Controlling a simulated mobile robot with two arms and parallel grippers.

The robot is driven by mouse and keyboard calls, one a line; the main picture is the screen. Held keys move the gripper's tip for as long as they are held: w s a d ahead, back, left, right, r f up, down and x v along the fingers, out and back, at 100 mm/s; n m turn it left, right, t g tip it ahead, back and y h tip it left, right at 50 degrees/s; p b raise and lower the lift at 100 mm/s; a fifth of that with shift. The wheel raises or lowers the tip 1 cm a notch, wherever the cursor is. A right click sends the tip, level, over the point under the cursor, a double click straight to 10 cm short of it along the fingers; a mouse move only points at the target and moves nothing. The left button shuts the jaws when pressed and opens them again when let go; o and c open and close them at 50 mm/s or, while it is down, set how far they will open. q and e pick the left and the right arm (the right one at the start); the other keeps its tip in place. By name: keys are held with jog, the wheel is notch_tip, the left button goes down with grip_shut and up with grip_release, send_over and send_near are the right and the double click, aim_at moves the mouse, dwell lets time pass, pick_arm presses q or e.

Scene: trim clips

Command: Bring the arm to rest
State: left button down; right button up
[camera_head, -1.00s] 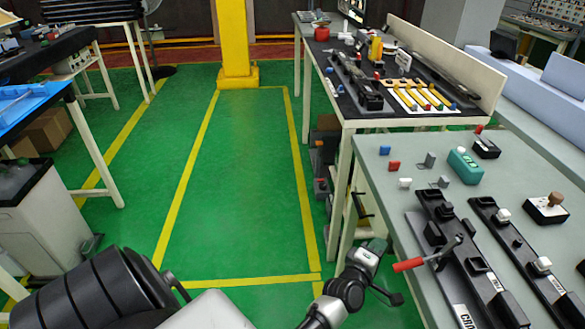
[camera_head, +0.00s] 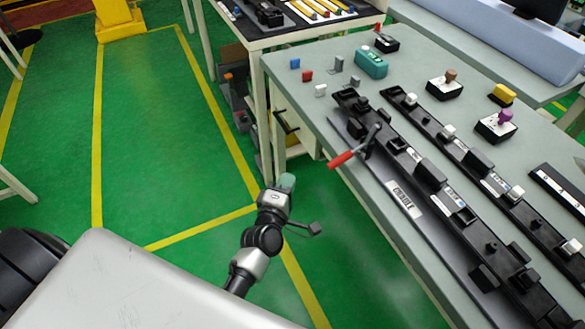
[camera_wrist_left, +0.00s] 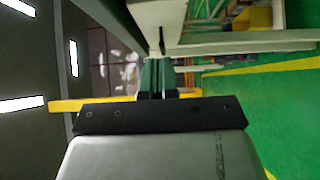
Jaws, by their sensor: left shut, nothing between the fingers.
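My left arm comes up from the bottom middle of the head view. Its gripper (camera_head: 287,182) is beside the left edge of the grey-green workbench (camera_head: 318,65), over the green floor, and touches nothing that I can see. In the left wrist view its dark green fingers (camera_wrist_left: 157,76) are together, with nothing between them. My right gripper is in neither view.
On the workbench are long black fixtures (camera_head: 425,170), a red-handled lever (camera_head: 342,160) overhanging the edge, a teal box (camera_head: 371,62) and small coloured blocks (camera_head: 307,76). Bench legs stand close behind the gripper. Open green floor (camera_head: 160,120) lies to the left.

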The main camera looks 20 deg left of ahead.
pick_arm(q)
jog(key=shift+s+d, duration=0.1)
jog(key=shift+s, duration=1.15)
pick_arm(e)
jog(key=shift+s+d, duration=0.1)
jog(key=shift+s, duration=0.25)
pick_arm(q)
jog(key=s+d+f+m+g+h+p, duration=0.15)
jog(key=s+f+m+g, duration=0.35)
jog(key=f, duration=0.7)
jog(key=s+d+f+m+g+h, duration=0.25)
jog(key=s+f+m, duration=0.45)
jog(key=f, duration=0.6)
jog(key=s+a+f+m+g, duration=0.2)
jog(key=s+f+m+g, duration=0.1)
jog(key=s, duration=0.6)
jog(key=s+a+f+m+g+y+p, duration=0.1)
jog(key=s+a+f+m+g, duration=0.1)
jog(key=s+f, duration=0.3)
jog(key=s+a+f+m+g+y, duration=0.1)
jog(key=s+a+f+m+g, duration=0.2)
jog(key=s, duration=1)
notch_tip(320, 180, down, 2)
jog(key=shift+f+m+g, duration=0.1)
jog(key=shift+m+g, duration=0.6)
jog(key=shift+g, duration=0.05)
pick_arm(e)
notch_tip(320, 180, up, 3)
pick_arm(q)
jog(key=shift+a, duration=0.1)
